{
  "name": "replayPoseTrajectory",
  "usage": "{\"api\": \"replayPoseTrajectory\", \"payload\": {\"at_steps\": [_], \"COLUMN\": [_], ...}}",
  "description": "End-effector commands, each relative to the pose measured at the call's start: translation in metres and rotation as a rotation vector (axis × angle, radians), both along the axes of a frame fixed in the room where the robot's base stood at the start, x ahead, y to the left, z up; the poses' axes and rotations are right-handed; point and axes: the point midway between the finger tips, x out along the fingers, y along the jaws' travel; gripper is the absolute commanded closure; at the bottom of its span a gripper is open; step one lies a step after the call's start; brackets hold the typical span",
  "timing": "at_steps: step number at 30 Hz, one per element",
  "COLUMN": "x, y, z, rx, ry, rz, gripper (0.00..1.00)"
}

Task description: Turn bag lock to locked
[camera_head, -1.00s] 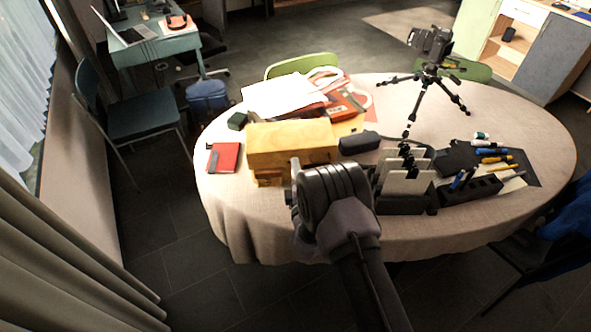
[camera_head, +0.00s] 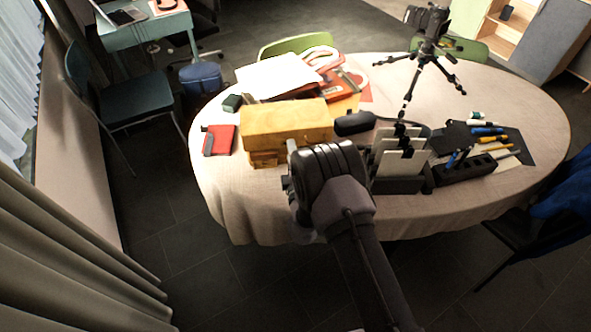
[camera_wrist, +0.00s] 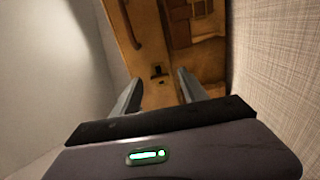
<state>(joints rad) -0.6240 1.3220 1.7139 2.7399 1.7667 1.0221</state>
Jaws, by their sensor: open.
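The tan-yellow leather bag (camera_head: 286,123) lies near the front edge of the table, left of centre in the head view. In the wrist view the bag (camera_wrist: 147,37) fills the upper middle, with a small dark lock (camera_wrist: 157,72) on its face. My gripper (camera_wrist: 160,77) is open, its two grey fingers spread on either side of the lock in that view. Nothing is held between them. Whether the fingers touch the bag cannot be told. In the head view my wrist hides the fingertips and the bag's lower right. The lock's turn position is too small to read.
The round cloth-covered table (camera_head: 528,108) also bears a red notebook (camera_head: 219,140), a dark case (camera_head: 355,123), an upright file holder (camera_head: 397,184), a pen tray (camera_head: 466,170) and a tripod (camera_head: 423,62). Papers lie behind the bag. A chair (camera_head: 130,98) stands at left.

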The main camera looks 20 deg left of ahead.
Motion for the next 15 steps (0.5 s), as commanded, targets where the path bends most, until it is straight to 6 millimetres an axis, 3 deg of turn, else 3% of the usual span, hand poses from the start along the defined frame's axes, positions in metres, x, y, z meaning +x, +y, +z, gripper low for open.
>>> {"api": "replayPoseTrajectory", "payload": {"at_steps": [9,15], "x": [-0.09,-0.131], "y": [-0.046,-0.067], "z": [0.002,0.001], "rx": [-0.004,-0.002], "ry": [0.007,0.004], "rz": [0.003,0.004], "gripper": [0.49,0.49]}}
